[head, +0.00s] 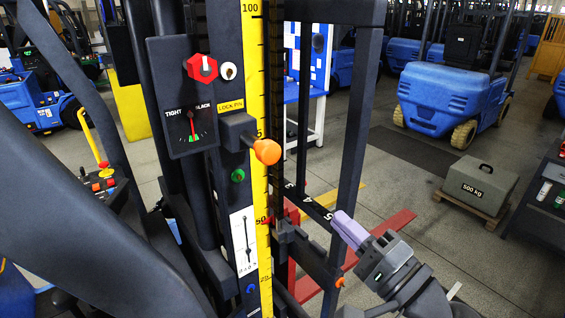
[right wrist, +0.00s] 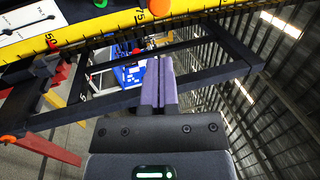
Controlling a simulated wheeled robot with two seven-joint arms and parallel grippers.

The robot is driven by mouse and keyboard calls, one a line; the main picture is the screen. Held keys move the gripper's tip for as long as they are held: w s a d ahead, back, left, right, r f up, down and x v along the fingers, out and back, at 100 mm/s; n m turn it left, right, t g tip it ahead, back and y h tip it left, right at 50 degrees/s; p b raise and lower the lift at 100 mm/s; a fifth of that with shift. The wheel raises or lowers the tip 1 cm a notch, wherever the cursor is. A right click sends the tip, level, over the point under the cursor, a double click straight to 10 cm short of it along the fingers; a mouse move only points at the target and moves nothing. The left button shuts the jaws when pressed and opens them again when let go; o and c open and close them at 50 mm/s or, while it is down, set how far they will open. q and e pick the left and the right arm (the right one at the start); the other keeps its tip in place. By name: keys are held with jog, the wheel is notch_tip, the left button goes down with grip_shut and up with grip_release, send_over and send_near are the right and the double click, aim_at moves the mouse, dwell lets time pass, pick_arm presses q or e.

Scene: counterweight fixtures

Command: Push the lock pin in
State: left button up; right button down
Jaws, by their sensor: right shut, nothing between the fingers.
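The lock pin (head: 266,151) has an orange round knob and sticks out of a dark block (head: 237,130) under the yellow "LOCK PIN" label (head: 231,107) on the dark mast. My right gripper (head: 345,226) is in the head view, below and to the right of the knob and apart from it. Its purple fingers are closed together with nothing between them. The fingers also show in the right wrist view (right wrist: 157,72), pointing up toward the frame bars. An orange edge at the top of that view may be the knob; I cannot tell. My left gripper is not in view.
A yellow scale (head: 263,270) runs down the mast. A tension gauge (head: 185,126) and a red hexagonal knob (head: 201,68) sit left of the pin. Dark frame bars (head: 348,150) stand between my right gripper and the mast.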

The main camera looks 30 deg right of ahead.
jog(key=p, duration=0.2)
send_near(274, 157)
jog(key=x, duration=0.6)
jog(key=shift+w+a+r, duration=0.1)
jog(key=shift+w+r, duration=0.1)
jog(key=shift+w, duration=0.5)
